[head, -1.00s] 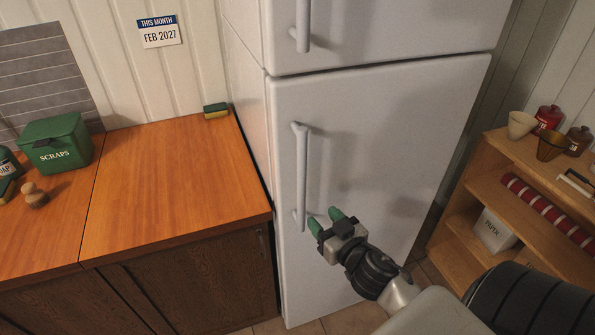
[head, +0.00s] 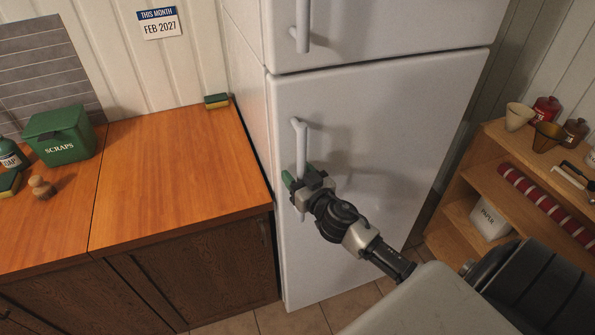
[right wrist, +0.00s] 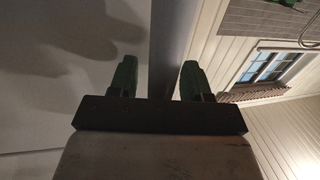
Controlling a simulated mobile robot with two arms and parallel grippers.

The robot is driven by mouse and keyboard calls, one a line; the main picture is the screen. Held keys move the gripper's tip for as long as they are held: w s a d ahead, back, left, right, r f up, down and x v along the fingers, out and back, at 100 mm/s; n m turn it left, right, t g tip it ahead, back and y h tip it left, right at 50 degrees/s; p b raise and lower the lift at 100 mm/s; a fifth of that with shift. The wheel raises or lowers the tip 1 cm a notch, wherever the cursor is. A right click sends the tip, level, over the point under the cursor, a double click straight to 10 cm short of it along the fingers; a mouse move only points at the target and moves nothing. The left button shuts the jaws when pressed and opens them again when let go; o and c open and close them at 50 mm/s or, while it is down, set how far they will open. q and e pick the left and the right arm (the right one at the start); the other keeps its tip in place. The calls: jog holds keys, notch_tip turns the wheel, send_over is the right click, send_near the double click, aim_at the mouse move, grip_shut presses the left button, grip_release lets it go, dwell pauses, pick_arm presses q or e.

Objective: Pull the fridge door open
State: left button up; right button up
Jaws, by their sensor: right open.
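The white fridge's large lower door (head: 380,130) is shut. Its vertical bar handle (head: 301,145) runs along the door's left side. My right gripper (head: 294,180) is at the lower half of this handle and hides part of it. The fingers are not closed on the bar. My left gripper does not show.
A wooden counter (head: 180,165) stands close to the fridge's left side, with a sponge (head: 217,101) and a green scraps bin (head: 60,133). A wooden shelf (head: 490,185) with jars and a striped roll stands at the right. Floor shows in front of the fridge.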

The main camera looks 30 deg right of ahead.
grip_shut()
dwell(0.3)
